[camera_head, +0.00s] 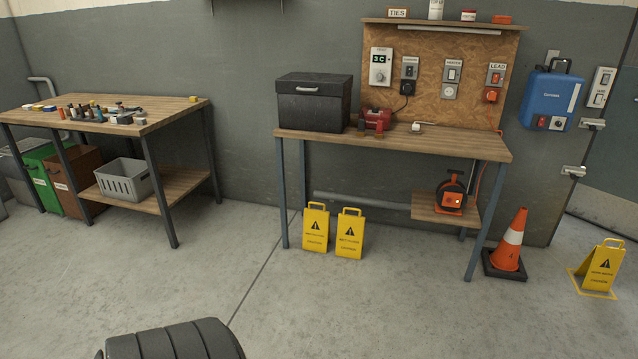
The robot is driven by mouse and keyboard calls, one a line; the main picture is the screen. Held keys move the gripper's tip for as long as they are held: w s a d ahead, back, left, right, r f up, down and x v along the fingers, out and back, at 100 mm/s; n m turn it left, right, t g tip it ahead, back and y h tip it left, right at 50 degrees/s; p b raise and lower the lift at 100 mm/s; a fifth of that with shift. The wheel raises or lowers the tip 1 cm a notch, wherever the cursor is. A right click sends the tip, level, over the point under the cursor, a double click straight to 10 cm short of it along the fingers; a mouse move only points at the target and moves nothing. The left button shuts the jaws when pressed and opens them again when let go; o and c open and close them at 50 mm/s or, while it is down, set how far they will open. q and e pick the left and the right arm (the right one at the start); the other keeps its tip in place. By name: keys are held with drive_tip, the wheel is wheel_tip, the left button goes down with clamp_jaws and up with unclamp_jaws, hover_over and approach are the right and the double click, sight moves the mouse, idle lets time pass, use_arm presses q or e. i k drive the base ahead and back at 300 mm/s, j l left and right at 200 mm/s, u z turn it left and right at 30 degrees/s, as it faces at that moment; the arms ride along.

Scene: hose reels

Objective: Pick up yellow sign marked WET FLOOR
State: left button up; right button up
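Three yellow folding signs with black warning triangles stand on the floor. A left sign (316,229) and a middle sign (350,236) stand side by side under the front left of the right workbench. A right sign (601,268) stands apart at the far right, inside a yellow outline on the floor. Each has a handle loop at the top. The lettering is too small to read surely, so I cannot tell which says WET FLOOR. Neither of my grippers is in view.
The workbench (455,143) has steel legs beside the two signs and a low shelf with an orange reel (450,196). An orange cone (510,243) stands right of it. A dark ribbed object (175,341) shows at the bottom edge. The middle floor is clear.

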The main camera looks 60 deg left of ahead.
sight(350, 229)
drive_tip(key=i+j+u, duration=0.8)
drive_tip(key=j, duration=0.15)
drive_tip(key=i+j, duration=0.65)
drive_tip(key=k+j+u, duration=0.05)
